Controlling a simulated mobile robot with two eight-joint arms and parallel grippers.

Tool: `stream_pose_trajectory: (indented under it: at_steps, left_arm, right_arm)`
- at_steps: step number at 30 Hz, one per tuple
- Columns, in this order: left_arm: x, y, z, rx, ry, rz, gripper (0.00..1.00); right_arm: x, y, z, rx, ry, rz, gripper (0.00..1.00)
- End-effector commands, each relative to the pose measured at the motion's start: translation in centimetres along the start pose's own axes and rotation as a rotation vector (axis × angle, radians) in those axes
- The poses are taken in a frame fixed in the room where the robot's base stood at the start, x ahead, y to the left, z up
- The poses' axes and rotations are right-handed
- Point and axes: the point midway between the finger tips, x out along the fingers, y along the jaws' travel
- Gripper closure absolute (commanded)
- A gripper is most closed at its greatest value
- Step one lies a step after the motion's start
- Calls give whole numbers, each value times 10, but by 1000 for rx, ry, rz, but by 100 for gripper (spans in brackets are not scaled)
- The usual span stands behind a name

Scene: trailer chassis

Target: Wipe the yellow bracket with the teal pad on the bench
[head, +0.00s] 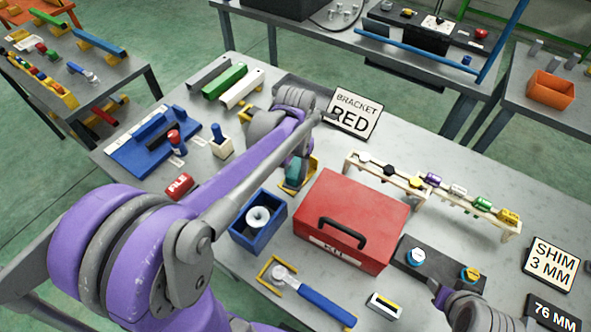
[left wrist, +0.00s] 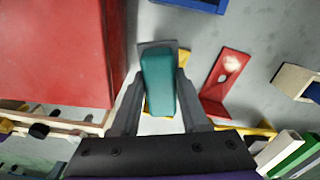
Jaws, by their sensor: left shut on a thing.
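My left gripper (head: 293,166) is shut on the teal pad (head: 294,174), low over the bench (head: 140,192). In the left wrist view the pad (left wrist: 158,80) stands between the two dark fingers. Yellow parts of the yellow bracket (left wrist: 184,57) show behind and beside the pad. In the head view its yellow edge (head: 311,167) shows beside the pad. The pad and gripper hide most of the bracket, and I cannot tell whether the pad touches it. My right gripper is not in view; only part of my right arm shows at the lower right.
A red toolbox (head: 355,217) stands close to the right of the pad, and a blue bin (head: 257,229) is in front. A red bracket with a pale spot (left wrist: 226,82) lies beside the gripper. A sign (head: 354,114) reads "BRACKET RED". Channels (head: 226,82) lie at the back.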

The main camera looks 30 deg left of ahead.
Motion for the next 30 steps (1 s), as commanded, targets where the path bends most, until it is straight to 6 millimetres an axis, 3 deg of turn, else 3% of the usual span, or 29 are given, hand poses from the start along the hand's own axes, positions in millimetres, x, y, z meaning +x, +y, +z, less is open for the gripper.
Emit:
stream_pose_trajectory:
  at_steps: [5,16,30]
  left_arm:
    - [-1,0,0,0,-1,0,100]
    - [-31,0,-1,0,2,0,100]
    - [-32,0,-1,0,2,0,100]
  right_arm:
    - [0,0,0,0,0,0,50]
    - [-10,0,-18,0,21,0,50]
    - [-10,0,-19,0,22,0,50]
